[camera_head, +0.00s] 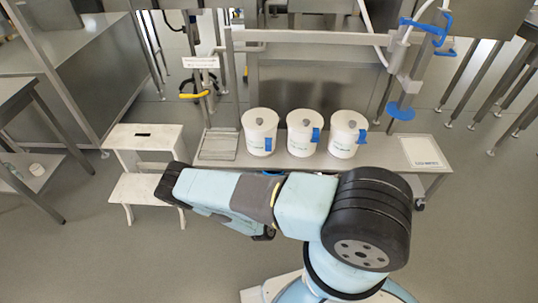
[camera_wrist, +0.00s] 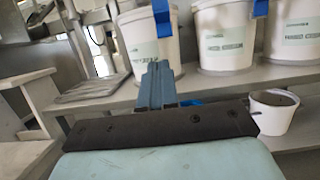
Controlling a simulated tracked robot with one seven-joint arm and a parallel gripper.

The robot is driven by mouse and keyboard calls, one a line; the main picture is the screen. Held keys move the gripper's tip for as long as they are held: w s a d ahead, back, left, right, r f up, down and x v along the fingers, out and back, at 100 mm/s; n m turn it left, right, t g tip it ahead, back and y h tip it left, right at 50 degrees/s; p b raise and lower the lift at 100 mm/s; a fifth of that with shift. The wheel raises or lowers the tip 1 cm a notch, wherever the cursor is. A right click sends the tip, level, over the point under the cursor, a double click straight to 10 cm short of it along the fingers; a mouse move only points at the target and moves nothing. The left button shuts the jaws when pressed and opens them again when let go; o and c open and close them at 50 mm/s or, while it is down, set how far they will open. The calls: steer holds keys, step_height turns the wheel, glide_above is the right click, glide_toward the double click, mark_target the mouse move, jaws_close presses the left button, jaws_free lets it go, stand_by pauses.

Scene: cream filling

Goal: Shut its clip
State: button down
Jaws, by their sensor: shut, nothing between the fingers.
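Three white lidded tubs stand in a row on the steel bench: the left tub (camera_head: 257,124), the middle tub (camera_head: 300,138) and the right tub (camera_head: 342,138). Each has a blue clip on its side: left (camera_head: 268,144), middle (camera_head: 316,135), right (camera_head: 362,137). I cannot tell for sure which clips are open. In the wrist view my gripper (camera_wrist: 157,72) is shut and empty, in front of the left tub (camera_wrist: 143,45) and below its blue clip (camera_wrist: 161,12). The middle tub's clip (camera_wrist: 260,8) also shows there. My fingers are not clearly seen in the head view.
A small white bucket (camera_wrist: 272,112) stands low at the right in the wrist view. A white step stool (camera_head: 145,140) is left of the bench. A blue-handled pipe fitting (camera_head: 402,108) hangs right of the tubs. A white label plate (camera_head: 422,151) lies at the bench's right end.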

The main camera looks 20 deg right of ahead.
steer(key=shift+d, duration=0.1)
glide_toward(268, 143)
steer(key=w+f, duration=0.4)
steer(key=r, duration=0.1)
steer(key=w+r, duration=0.1)
steer(key=d+r, duration=0.1)
steer(key=r, duration=0.1)
steer(key=shift+w+d, duration=0.1)
steer(key=shift+w, duration=0.25)
